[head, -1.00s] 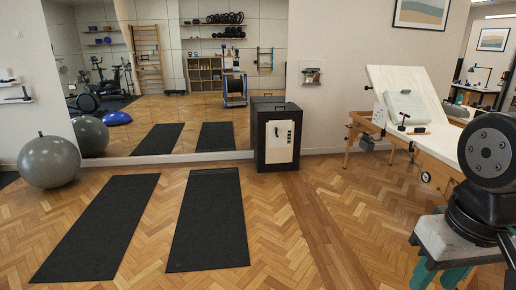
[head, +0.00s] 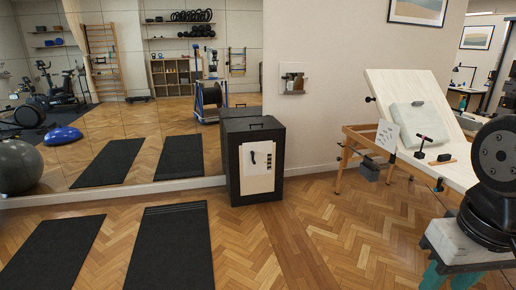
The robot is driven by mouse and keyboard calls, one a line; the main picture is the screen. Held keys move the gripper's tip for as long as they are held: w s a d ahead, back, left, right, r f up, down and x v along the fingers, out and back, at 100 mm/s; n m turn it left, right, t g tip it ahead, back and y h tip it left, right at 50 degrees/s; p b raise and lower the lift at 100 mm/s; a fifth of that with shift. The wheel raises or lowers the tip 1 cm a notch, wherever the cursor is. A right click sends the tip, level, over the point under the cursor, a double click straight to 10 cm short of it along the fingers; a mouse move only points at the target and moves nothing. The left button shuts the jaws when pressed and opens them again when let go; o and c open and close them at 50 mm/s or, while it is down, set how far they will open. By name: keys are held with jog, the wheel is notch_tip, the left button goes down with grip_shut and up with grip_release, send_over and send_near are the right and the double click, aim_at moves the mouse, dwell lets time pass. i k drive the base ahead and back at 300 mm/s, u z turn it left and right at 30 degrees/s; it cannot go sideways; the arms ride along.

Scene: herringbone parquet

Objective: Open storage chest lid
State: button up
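My gripper is not in view; only a dark joint of my arm shows at the right edge, well apart from the chest.
Two black mats (head: 172,250) lie on the floor at left front. A treatment table (head: 435,155) with wooden legs stands at right. A grey ball (head: 17,168) is at the left edge. Parquet (head: 300,235) before the chest is clear. A small shelf (head: 293,80) hangs behind.

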aim_at(268, 124)
jog(key=z, duration=0.05)
jog(key=i, duration=2.05)
jog(key=u, duration=0.3)
jog(key=i, duration=3)
jog(key=u, duration=0.2)
